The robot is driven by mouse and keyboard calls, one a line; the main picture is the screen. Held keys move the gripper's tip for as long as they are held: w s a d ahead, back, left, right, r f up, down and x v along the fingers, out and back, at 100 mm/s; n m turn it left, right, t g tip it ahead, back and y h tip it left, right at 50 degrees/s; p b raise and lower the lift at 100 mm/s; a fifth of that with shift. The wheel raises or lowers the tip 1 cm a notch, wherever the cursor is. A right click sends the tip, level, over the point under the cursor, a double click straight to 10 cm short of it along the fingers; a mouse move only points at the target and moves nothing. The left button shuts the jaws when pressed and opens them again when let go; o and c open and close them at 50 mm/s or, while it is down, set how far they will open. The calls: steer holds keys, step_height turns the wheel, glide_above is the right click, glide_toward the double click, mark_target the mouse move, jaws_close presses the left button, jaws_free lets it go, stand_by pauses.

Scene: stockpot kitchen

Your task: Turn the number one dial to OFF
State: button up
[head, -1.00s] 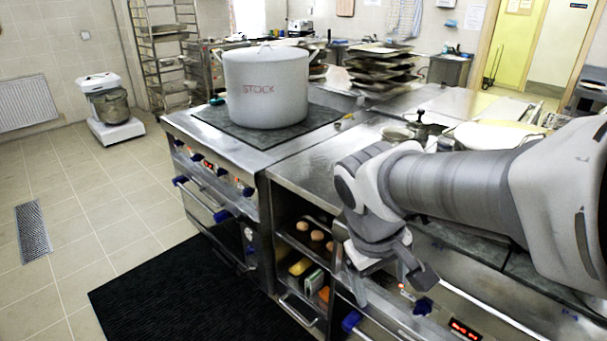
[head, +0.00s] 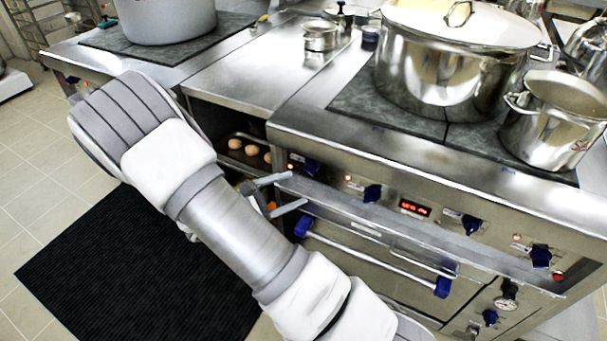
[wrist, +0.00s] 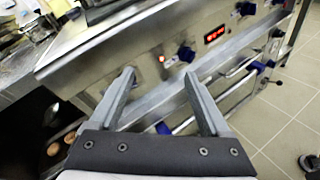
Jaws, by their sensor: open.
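A row of blue dials runs along the stove's front panel. In the head view the leftmost dial (head: 311,168) is just beyond my gripper (head: 296,190), and a second dial (head: 372,193) is left of the red display (head: 414,208). The numbers and marks are too small to read, so I cannot tell which is number one or its setting. My gripper is open and empty, its fingers extending toward the panel. In the wrist view my gripper (wrist: 159,74) has the second dial (wrist: 186,54) near its right fingertip.
Below the dials are a long rail and an oven handle with blue ends (head: 302,227). A large steel pot (head: 450,80) and a smaller pot (head: 552,125) stand on the stove top. An open shelf (head: 232,142) with eggs is left of the stove. A black mat (head: 140,265) covers the floor.

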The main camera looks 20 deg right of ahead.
mark_target(306, 170)
steer(key=w+a+f+n+t+b, duration=0.2)
steer(key=w+a+f+n+t, duration=0.15)
steer(key=f+n+t, duration=0.55)
steer(key=w+d+b, duration=0.1)
steer(key=w+d, duration=0.2)
steer(key=d, duration=0.1)
steer(key=w+d+f+m+g+b, duration=0.1)
steer(key=w+d, duration=0.2)
steer(key=d, duration=0.2)
steer(key=w+d+g+b, duration=0.1)
steer(key=w+d, duration=0.3)
steer(key=d, duration=0.1)
steer(key=shift+w+d+f+m, duration=0.1)
steer(key=shift+d+f+m, duration=0.2)
steer(key=shift+m, duration=0.1)
steer(key=shift+a, duration=0.1)
jaws_close()
